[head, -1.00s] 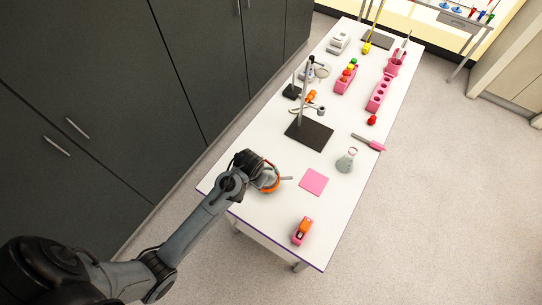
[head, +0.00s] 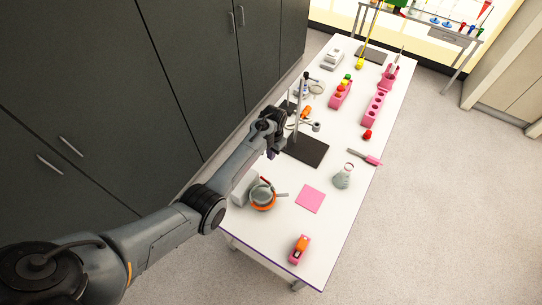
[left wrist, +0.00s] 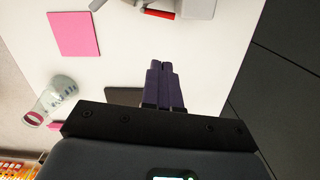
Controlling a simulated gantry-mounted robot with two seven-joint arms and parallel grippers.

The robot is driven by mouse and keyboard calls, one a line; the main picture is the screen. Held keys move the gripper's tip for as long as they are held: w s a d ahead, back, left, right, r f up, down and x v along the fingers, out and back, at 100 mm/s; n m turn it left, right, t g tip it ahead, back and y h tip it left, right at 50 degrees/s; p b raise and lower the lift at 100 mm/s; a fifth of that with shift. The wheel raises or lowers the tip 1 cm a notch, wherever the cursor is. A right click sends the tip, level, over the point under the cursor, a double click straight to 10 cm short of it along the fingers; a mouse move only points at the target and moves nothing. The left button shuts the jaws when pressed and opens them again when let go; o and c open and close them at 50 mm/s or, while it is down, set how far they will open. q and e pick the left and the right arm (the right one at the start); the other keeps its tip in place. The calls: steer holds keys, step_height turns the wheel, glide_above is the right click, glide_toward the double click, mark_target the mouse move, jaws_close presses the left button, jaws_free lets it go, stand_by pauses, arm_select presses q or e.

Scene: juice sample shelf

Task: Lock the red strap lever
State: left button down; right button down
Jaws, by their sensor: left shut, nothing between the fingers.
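A grey round device with an orange base (head: 263,199) stands at the table's near left edge, with a pale block behind it. A small red strip, seemingly the strap lever (left wrist: 158,13), shows beside a grey body at the top of the left wrist view; whether it is locked cannot be told. My left gripper (head: 271,153) is above the table's left edge, farther along than the device and apart from it. Its purple fingers (left wrist: 161,67) are together and empty. My right gripper is not in view.
A dark stand base (head: 308,150) with a metal rod is right of my left gripper. A pink square (head: 310,199), a flask (head: 343,177), a pink-handled tool (head: 368,158) and an orange-pink object (head: 300,249) lie around.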

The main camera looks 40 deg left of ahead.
arm_select(q)
steer(key=shift+s+f+b, duration=0.6)
steer(key=shift+f+b, duration=0.55)
steer(key=shift+f, duration=0.55)
steer(key=shift+s+f+b, duration=0.55)
steer(key=shift+f+b, duration=0.55)
steer(key=shift+f, duration=0.65)
steer(key=shift+s+f+b, duration=0.6)
steer(key=shift+f+b, duration=0.55)
steer(key=shift+f, duration=0.55)
